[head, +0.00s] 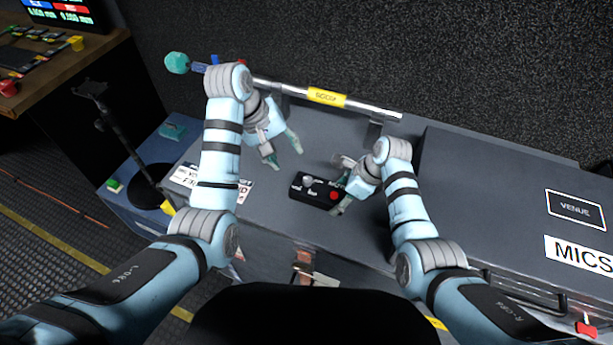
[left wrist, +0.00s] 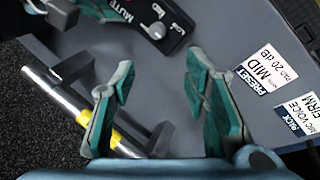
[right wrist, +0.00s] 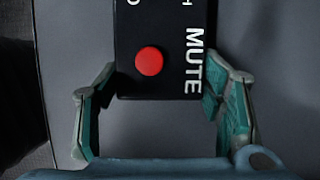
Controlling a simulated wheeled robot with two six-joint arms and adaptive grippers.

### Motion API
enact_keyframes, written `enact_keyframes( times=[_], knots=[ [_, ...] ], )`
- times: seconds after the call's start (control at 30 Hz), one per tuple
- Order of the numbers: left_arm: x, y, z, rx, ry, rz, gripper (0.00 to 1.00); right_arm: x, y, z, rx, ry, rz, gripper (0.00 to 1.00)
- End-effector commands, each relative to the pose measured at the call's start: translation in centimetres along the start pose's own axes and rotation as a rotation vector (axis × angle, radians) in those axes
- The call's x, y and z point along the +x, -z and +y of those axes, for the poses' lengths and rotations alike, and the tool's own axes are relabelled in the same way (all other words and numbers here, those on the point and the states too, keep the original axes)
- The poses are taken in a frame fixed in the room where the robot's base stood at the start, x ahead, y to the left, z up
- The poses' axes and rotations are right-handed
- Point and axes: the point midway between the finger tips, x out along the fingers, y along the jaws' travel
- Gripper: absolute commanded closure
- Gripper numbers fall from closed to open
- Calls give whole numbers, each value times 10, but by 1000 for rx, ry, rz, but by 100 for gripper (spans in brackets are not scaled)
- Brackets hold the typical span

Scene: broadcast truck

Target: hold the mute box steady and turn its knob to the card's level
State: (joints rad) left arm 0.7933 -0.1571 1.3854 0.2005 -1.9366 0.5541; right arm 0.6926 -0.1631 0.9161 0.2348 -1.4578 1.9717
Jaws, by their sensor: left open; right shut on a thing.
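The black mute box (head: 316,190) lies on the grey case top, with a red button (head: 334,195) at its right end and a grey knob (head: 308,181) at its left. In the left wrist view the knob (left wrist: 157,31) has LOW and MID marks near it; its exact setting is unclear. My right gripper (right wrist: 162,78) is shut on the button end of the box, one finger on each side. My left gripper (head: 282,150) is open and empty, above and left of the box.
A metal rail (head: 285,92) with a yellow tag runs along the case's back. A raised dark lid (head: 480,185) with VENUE and MICS labels stands at right. A stand (head: 120,140) is at left. The case top in front of the box is clear.

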Motion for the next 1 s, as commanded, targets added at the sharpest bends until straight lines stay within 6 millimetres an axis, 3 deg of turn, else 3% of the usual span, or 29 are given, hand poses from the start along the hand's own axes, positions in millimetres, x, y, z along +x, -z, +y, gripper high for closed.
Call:
enact_keyframes(
  times=[0.1,0.2,0.37,0.57,0.8,1.0],
  knots=[
    [-2,-2,0,544,-12,-12,59,0,0,0,0,0,0,75],
    [-2,-5,2,955,-27,-17,59,0,0,0,0,0,0,75],
    [-2,-7,2,1352,-38,-18,59,0,0,0,0,0,0,75],
    [16,-9,2,1455,-42,-21,59,0,0,0,0,0,0,75],
    [77,-11,3,1453,-42,-22,59,0,0,0,0,0,0,75],
    [112,-12,4,1452,-40,-18,59,0,0,0,0,0,0,75]
  ],
)
